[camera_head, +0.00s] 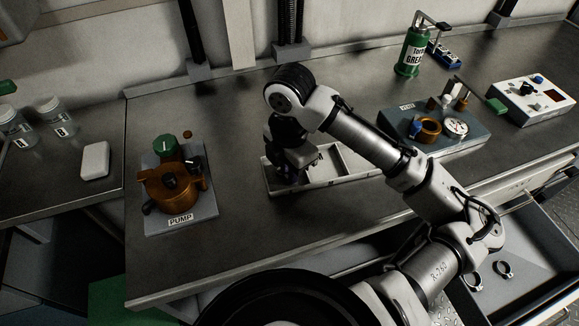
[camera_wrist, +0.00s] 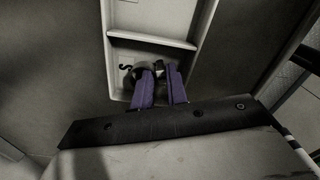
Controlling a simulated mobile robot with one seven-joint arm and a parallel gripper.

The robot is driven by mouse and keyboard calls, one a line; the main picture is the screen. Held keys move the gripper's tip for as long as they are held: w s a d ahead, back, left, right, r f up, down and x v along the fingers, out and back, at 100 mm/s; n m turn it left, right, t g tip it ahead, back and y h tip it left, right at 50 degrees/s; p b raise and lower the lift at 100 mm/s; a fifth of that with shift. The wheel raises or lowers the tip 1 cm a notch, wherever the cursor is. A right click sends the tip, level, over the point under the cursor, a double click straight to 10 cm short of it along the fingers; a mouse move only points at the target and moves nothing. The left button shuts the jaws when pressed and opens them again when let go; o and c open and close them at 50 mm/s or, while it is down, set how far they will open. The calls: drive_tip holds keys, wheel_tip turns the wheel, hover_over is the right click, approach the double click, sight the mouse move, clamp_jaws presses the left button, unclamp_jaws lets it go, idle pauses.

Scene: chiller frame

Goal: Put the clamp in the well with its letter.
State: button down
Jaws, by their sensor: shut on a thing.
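The pale tray (camera_head: 345,181) has a row of wells and lies on the bench. My gripper (camera_head: 287,177) points down at the tray's left end. In the wrist view its two purple fingers (camera_wrist: 158,76) reach over or into the end well (camera_wrist: 122,54), whose floor bears a dark letter that looks like S. The fingers are shut on a small greyish piece, seemingly the clamp (camera_wrist: 146,67), mostly hidden by them. I cannot tell whether the clamp touches the well floor. Any letter on the clamp is not readable.
A pump (camera_head: 174,192) on a grey plate stands left of the tray. A valve unit (camera_head: 437,130) stands to the right, a green grease can (camera_head: 411,53) behind it. An open drawer (camera_head: 540,262) at lower right holds ring clamps (camera_head: 503,269). Bare bench lies in front of the tray.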

drive_tip(key=shift+f, duration=0.2)
drive_tip(key=c, duration=1.7)
unclamp_jaws()
wheel_tip(320, 180, up, 12)
drive_tip(key=shift+r+b, duration=0.25)
drive_tip(key=shift+b, duration=0.3)
